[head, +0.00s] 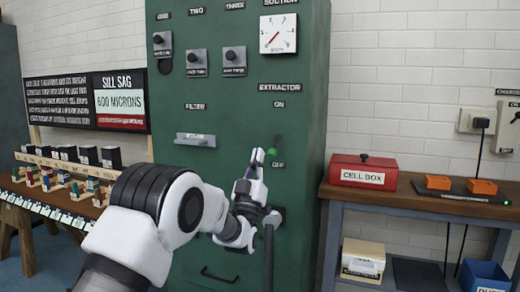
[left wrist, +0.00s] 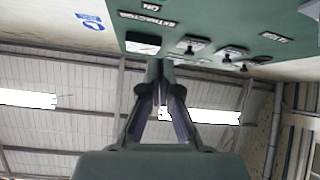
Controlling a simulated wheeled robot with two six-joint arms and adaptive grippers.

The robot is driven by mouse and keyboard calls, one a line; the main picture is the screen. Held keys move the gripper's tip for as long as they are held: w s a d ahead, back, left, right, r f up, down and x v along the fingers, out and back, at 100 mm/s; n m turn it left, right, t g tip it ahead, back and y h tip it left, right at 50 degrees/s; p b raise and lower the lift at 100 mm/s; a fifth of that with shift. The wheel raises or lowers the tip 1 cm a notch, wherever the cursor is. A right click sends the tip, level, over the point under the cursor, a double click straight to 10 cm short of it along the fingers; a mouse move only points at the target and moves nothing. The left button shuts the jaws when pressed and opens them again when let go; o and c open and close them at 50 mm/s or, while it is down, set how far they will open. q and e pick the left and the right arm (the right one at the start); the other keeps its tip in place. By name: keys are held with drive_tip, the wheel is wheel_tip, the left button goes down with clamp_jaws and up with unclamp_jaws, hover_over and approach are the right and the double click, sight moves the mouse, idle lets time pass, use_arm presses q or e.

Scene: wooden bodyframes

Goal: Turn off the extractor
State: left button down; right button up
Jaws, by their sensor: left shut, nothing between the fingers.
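The extractor panel is on a tall green cabinet (head: 240,100), under an EXTRACTOR label (head: 280,87), with an ON label (head: 279,104) above an OFF label (head: 278,165). A small green round part (head: 272,152) shows just above OFF; I cannot tell if it is a knob or a lamp. A grey upright bar (head: 268,255) and dark bracket show lower down, partly behind my arm. My left gripper (head: 257,158) is shut and empty, its tips just left of the green part; contact is unclear. The left wrist view shows its closed fingers (left wrist: 160,78) and the EXTRACTOR label (left wrist: 147,20). My right gripper is not in view.
A suction gauge (head: 278,34) and several switches sit higher on the cabinet. A filter handle (head: 195,140) juts out at left. A red cell box (head: 363,171) stands on the right bench. A table (head: 20,190) with small blocks is at left.

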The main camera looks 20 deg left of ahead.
use_arm(q)
wheel_tip(320, 180, down, 7)
drive_tip(key=s, duration=0.1)
drive_tip(key=shift+d, duration=0.15)
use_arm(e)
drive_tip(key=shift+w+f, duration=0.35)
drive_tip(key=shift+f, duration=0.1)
use_arm(q)
drive_tip(key=shift+s+r, duration=0.1)
drive_tip(key=shift+s, duration=0.1)
